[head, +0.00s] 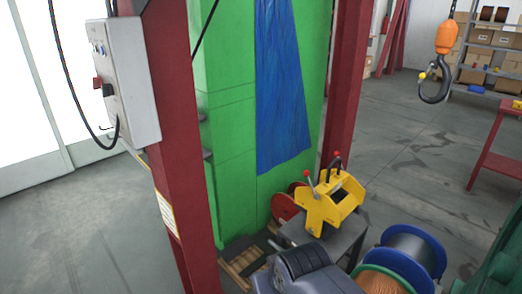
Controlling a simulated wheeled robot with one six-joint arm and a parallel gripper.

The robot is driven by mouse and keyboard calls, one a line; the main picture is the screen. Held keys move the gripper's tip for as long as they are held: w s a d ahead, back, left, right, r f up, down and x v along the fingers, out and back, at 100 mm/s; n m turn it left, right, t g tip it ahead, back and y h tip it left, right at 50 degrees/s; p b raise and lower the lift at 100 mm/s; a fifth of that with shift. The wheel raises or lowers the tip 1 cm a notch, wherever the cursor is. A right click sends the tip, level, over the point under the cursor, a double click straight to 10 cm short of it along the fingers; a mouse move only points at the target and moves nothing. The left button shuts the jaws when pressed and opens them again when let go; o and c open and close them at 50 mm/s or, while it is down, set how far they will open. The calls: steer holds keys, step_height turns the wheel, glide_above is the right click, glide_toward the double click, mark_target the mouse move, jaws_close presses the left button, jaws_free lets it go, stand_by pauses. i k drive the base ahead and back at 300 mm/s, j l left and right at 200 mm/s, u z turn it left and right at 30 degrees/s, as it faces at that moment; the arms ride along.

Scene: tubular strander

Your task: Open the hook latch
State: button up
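A dark crane hook (436,98) hangs below an orange hook block (446,37) at the upper right. Its curved end opens toward the upper left. A small yellow part (423,75) sits at the hook's tip, by the mouth. It is too small to tell whether the latch is open or shut. Nothing touches the hook. My gripper is not in view.
A dark red post (178,150) with a grey control box (128,80) stands at left. A yellow fixture (333,203) with red-knobbed levers and blue-rimmed spools (412,250) are below centre. Shelves (490,60) stand behind the hook. Open floor (425,150) lies beneath it.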

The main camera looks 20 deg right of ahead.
mark_target(422, 76)
steer(key=z, duration=1.55)
